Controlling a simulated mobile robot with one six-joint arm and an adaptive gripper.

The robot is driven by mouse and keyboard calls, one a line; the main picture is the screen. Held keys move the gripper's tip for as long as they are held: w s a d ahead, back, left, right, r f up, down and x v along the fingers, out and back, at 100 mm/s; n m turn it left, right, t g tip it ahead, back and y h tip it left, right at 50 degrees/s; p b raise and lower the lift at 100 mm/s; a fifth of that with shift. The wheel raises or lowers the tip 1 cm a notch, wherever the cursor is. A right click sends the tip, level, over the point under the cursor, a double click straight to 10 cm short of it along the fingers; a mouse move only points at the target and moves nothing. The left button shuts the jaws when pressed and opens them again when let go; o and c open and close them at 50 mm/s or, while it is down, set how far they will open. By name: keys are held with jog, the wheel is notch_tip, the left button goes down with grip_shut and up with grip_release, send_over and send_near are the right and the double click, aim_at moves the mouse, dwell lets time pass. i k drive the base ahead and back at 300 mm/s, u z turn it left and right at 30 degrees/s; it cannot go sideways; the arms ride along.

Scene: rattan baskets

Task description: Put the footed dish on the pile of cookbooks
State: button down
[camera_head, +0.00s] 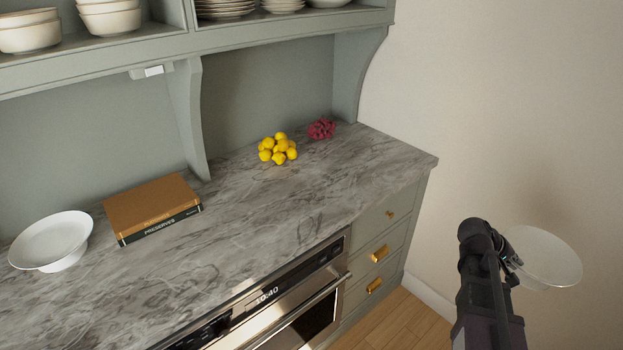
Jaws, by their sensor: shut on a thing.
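My gripper (511,252) is at the right, in front of the pale wall and apart from the counter. It is shut on the near edge of a pale, shallow round footed dish (548,258), whose short foot partly shows beneath. The dish looks roughly level. The pile of cookbooks (150,202) lies flat on the counter at the left, an orange-brown book over a dark one marked "PRESERVES". Nothing lies on top of it. A second white footed dish (50,238) stands on the counter just left of the books.
The grey marble counter (250,215) is clear in its middle. Yellow lemons (278,148) and a dark red cluster (321,128) sit towards its back right. Shelves with bowls (110,18) and plates overhang the back. A bracket (189,120) stands behind the books.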

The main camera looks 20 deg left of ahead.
aim_at(150, 200)
jog(key=z, duration=0.05)
jog(key=k, duration=1)
jog(key=u, duration=1.95)
jog(key=i, duration=0.6)
jog(key=u, duration=0.05)
